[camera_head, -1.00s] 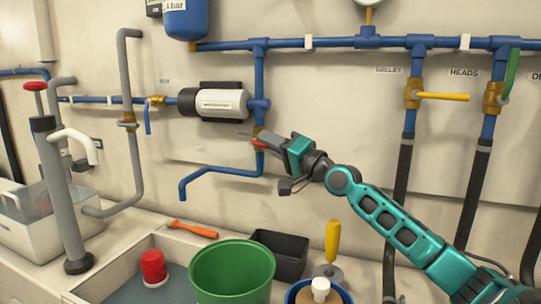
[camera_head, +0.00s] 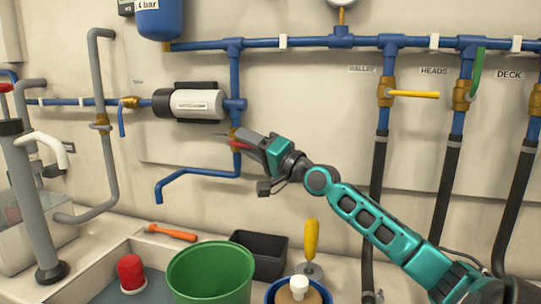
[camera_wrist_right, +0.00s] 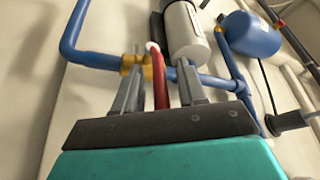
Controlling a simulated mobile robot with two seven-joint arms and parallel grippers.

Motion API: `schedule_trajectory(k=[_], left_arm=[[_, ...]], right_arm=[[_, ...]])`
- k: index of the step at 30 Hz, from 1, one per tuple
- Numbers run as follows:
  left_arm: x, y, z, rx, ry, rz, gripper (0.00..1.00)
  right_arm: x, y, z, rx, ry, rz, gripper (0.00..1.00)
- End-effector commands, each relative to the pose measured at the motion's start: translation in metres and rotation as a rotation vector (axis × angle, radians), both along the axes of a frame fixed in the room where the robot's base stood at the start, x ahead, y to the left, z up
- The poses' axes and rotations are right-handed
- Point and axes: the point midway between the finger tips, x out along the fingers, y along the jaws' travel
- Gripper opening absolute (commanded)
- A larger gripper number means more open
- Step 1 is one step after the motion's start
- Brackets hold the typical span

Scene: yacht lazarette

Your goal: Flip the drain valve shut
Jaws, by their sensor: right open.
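The drain valve is a brass body (camera_head: 234,132) on the blue pipe below the white and black pump, above the bent blue outlet. Its red lever (camera_head: 238,145) is mostly hidden by my right gripper in the head view. The wrist view shows the brass body (camera_wrist_right: 132,64) and the red lever (camera_wrist_right: 159,82) running back toward the palm. My right gripper (camera_wrist_right: 161,72) is open, with one finger on each side of the lever; I cannot tell whether either finger touches it. My left gripper is out of view.
The pump (camera_head: 193,104) sits just above the valve. Yellow-handled (camera_head: 412,94) and green-handled (camera_head: 476,72) valves are on pipes at the right. A green bucket (camera_head: 210,272), black bin (camera_head: 262,254) and orange-handled tool (camera_head: 172,232) lie below.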

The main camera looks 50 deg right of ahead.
Motion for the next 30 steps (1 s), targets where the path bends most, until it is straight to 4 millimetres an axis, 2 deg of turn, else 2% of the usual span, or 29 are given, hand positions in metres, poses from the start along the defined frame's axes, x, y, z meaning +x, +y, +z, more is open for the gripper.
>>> schedule_trajectory(k=[8, 21, 30], left_arm=[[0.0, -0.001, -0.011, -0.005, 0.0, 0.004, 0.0], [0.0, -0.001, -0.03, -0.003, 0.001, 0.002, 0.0], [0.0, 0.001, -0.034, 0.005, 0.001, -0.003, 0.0]], right_arm=[[-0.03, -0.003, -0.012, 0.0, 0.004, 0.001, 0.41], [-0.095, -0.012, -0.026, 0.003, 0.001, 0.0, 0.41], [-0.118, -0.015, -0.029, 0.001, 0.001, 0.001, 0.41]])
